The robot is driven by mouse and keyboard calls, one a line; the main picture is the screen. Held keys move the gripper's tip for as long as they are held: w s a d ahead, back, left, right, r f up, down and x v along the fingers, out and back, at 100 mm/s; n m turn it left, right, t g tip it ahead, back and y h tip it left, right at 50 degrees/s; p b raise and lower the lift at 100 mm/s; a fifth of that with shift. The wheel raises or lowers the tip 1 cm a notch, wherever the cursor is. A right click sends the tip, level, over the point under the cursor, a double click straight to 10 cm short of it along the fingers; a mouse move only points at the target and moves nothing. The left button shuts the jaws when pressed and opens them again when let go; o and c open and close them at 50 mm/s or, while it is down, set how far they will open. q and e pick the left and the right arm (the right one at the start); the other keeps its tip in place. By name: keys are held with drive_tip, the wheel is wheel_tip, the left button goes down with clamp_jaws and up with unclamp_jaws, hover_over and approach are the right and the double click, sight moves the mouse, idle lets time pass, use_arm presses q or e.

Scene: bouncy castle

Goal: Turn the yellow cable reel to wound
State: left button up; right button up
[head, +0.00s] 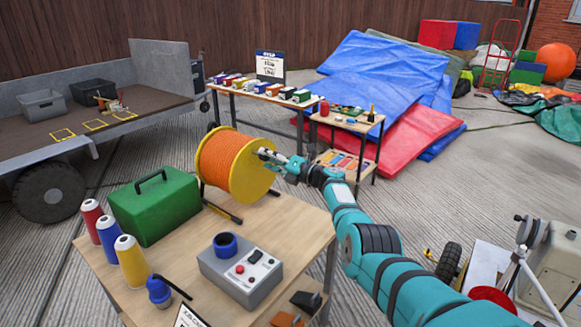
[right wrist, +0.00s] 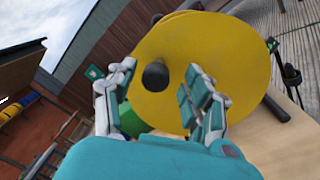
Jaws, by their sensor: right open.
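The yellow cable reel (head: 250,172) stands upright at the back edge of the near wooden table, with orange cable (head: 218,160) wound between its yellow flanges. In the right wrist view its yellow flange (right wrist: 210,60) fills the middle, with a dark round knob (right wrist: 155,76) on its face. My right gripper (head: 266,154) is at the right flange in the head view. In the right wrist view the right gripper (right wrist: 160,85) is open, its fingers on either side of the knob; I cannot tell whether they touch it. My left gripper is not in view.
A trailer (head: 120,100) stands at left.

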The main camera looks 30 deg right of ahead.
drive_tip(key=shift+v, duration=0.75)
drive_tip(key=v, duration=0.9)
drive_tip(key=shift+s, duration=0.35)
